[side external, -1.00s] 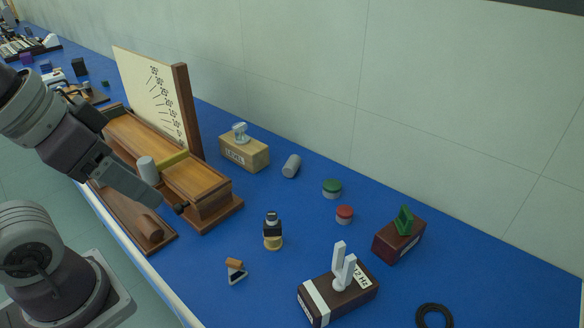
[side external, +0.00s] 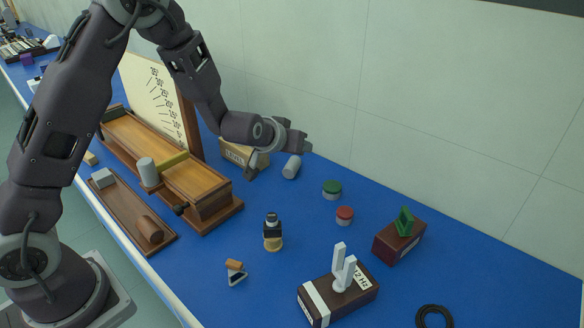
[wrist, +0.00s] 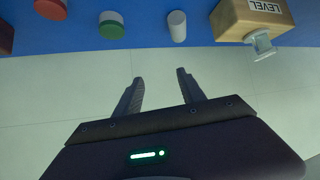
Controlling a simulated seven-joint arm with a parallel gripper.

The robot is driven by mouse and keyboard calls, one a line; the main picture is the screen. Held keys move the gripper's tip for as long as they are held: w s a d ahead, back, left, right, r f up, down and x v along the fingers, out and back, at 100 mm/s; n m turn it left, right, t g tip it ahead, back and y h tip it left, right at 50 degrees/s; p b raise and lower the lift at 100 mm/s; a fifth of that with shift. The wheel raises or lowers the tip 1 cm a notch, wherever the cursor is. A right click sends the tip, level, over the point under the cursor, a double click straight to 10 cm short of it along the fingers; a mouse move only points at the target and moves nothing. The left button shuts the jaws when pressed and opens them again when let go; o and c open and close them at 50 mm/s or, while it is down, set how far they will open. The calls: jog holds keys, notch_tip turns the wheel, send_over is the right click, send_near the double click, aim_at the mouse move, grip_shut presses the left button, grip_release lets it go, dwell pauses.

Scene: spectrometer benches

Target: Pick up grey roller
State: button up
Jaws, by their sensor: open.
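The grey roller (side external: 291,167) is a short grey cylinder on the blue bench top, near the wall and just right of the box marked LEVEL. In the wrist view the roller (wrist: 177,26) is at the top, beyond my fingertips. My gripper (wrist: 160,75) is open and empty, with pale wall showing between its fingers. In the side view it is above and behind the roller, near the wall, apart from it. The fingers are hard to make out there.
The LEVEL box (side external: 236,152), with a clear glass piece (wrist: 262,45), stands beside the roller, partly hidden by my arm. A green-topped disc (side external: 332,188) and a red-topped disc (side external: 344,213) are to the right. A wooden instrument (side external: 205,185) stands left. Bench is clear in front of the roller.

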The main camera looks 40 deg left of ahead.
aim_at(290, 167)
jog(key=a+f+y, duration=0.1)
jog(key=f, duration=0.3)
jog(key=w+a+f+t+y, duration=0.1)
jog(key=a+f, duration=0.1)
jog(key=f, duration=0.2)
jog(key=w+a+f+t+y, duration=0.1)
jog(key=f, duration=0.3)
jog(key=shift+w+a+f+m, duration=0.1)
jog(key=shift+w+a+m, duration=0.1)
jog(key=shift+m, duration=0.1)
jog(key=x, duration=0.7)
jog(key=shift+a+r, duration=0.25)
jog(key=shift+r, duration=0.15)
grip_shut()
